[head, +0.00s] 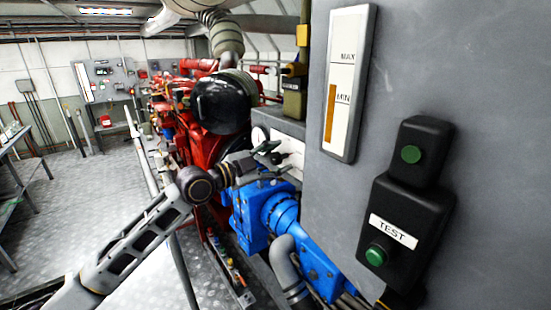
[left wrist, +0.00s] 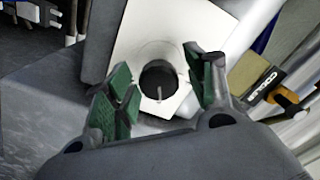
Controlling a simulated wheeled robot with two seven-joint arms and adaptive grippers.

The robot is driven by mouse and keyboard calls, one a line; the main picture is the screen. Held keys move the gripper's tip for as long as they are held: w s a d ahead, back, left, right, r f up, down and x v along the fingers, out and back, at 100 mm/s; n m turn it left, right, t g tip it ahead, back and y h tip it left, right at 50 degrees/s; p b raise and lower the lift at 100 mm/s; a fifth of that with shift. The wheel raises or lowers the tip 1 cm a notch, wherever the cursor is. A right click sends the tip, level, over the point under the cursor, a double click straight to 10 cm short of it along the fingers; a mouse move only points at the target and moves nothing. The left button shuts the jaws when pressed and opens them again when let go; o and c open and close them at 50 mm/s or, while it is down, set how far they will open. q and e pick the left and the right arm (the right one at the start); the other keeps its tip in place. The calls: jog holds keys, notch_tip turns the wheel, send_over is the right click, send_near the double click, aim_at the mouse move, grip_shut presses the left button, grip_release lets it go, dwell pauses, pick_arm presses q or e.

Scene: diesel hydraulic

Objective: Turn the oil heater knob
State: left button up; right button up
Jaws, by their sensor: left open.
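A dark round knob (left wrist: 158,80) with a light pointer mark sits on a white square plate (left wrist: 186,22) in the left wrist view. My left gripper (left wrist: 163,92) is open, with one green-padded finger on each side of the knob in the picture. I cannot tell whether either finger touches it. In the head view my left gripper (head: 270,158) is in front of a white panel (head: 290,146) beside the grey cabinet. The knob cannot be made out there. My right gripper is not in view.
A grey cabinet (head: 440,60) with a MAX/MIN gauge (head: 347,85) and a black TEST button box (head: 396,225) fills the right. Blue machinery (head: 262,215) lies below the gripper and a red engine (head: 200,140) behind. A COOLER-labelled part (left wrist: 266,82) is right of the knob.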

pick_arm(q)
jog(key=shift+c, duration=0.4)
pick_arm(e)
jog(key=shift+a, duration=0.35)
pick_arm(q)
jog(key=c, duration=1)
jog(key=shift+o, duration=0.2)
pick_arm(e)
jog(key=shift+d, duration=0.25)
